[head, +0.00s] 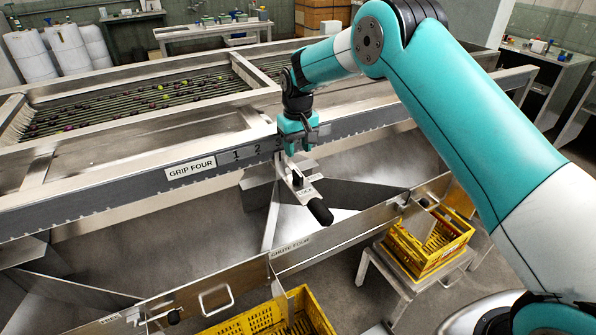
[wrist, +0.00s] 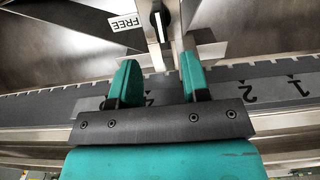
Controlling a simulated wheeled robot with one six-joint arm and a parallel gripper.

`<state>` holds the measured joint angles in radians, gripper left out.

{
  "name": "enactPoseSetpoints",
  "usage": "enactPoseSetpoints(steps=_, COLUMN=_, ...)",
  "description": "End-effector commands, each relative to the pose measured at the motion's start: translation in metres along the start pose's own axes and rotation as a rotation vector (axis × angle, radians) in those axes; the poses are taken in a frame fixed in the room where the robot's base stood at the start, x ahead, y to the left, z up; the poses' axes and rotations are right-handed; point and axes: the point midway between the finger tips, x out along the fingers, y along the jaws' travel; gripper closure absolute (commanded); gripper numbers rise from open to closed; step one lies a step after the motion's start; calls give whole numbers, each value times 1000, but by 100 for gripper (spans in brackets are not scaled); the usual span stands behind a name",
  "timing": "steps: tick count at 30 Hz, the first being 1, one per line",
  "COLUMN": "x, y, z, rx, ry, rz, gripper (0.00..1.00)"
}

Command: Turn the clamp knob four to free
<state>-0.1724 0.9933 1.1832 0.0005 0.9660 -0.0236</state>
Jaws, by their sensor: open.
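The clamp knob (head: 297,181) is a small black piece on a metal arm that ends in a black handle (head: 320,211). A label beside it appears to read LOCK. In the wrist view the black knob (wrist: 160,18) shows at the top with a pale mark, and a FREE label (wrist: 127,23) lies to its left. My gripper (head: 299,150) is open and empty over the numbered rail, just above the knob in the head view. In the wrist view the knob lies beyond my open fingertips (wrist: 158,64), apart from them. Part of the knob is cut off there.
The grey rail (head: 100,203) carries a GRIP FOUR label (head: 190,167) and numbers. Sloping metal chutes lie below it, with a CHUTE FOUR label (head: 290,243). Yellow crates (head: 425,250) stand in front. The roller bed (head: 130,105) with small fruit is behind.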

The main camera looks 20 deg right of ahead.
Motion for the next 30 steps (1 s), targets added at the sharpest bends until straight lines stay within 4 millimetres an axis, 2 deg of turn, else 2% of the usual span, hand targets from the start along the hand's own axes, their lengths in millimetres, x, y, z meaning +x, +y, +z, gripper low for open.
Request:
enactPoseSetpoints(steps=6, x=48, y=0, z=1, rx=0, ry=-3, rz=0, gripper=57)
enactPoseSetpoints(steps=12, x=80, y=0, z=0, rx=-1, ry=-1, rz=0, gripper=57)
enactPoseSetpoints(steps=18, x=93, y=0, z=0, rx=-1, ry=1, rz=0, gripper=57)
enactPoseSetpoints(steps=26, x=95, y=0, z=0, rx=-1, ry=1, rz=0, gripper=57)
enactPoseSetpoints(steps=30, x=95, y=0, z=0, rx=-1, ry=1, rz=0, gripper=87)
